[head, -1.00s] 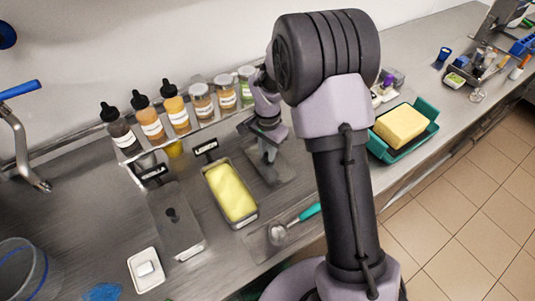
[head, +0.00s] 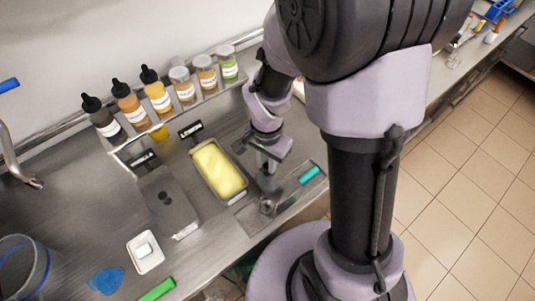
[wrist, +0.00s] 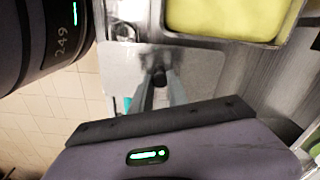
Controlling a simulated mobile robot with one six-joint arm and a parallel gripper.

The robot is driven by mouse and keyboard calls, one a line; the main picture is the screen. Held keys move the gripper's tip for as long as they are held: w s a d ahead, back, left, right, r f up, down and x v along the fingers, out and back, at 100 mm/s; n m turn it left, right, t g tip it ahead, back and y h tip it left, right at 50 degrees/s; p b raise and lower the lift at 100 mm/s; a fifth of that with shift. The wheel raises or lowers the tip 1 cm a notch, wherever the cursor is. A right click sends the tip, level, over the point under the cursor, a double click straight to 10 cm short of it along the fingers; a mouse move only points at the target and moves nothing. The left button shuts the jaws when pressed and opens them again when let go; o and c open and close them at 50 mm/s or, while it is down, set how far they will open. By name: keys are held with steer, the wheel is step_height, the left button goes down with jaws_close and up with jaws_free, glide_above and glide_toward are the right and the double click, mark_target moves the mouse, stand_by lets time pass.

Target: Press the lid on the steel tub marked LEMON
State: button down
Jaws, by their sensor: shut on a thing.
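An open steel tub (head: 241,182) filled with yellow ice cream (head: 217,170) stands on the counter. A black card (head: 190,129) is behind it; its lettering is too small to read. My gripper (head: 268,167) is right of this tub, shut on the dark knob of a flat steel lid. In the wrist view my fingers (wrist: 158,90) pinch the knob, with the lid (wrist: 120,65) spread below them. The tub (wrist: 225,41) shows beside the lid, uncovered. In the head view the arm and gripper partly hide the lid; its height above the counter is hard to tell.
A second tub (head: 168,205) with a knobbed lid stands to the left. A scoop with a teal handle (head: 309,174) lies at the right, near the front edge. A rack with several bottles and jars (head: 160,95) runs behind. A white dish (head: 145,264) is front left.

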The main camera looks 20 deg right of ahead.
steer(key=w+a+r+p, duration=0.3)
steer(key=a+r, duration=0.1)
steer(key=a, duration=0.2)
steer(key=w+a+r+p, duration=0.2)
steer(key=a+r, duration=0.2)
steer(key=a, duration=0.3)
step_height(320, 180, down, 7)
steer(key=b, duration=0.5)
steer(key=shift+w, duration=0.2)
steer(key=shift+f+b, duration=0.2)
steer(key=shift+b, duration=0.45)
stand_by(0.8)
stand_by(0.3)
steer(key=c, duration=0.7)
jaws_free()
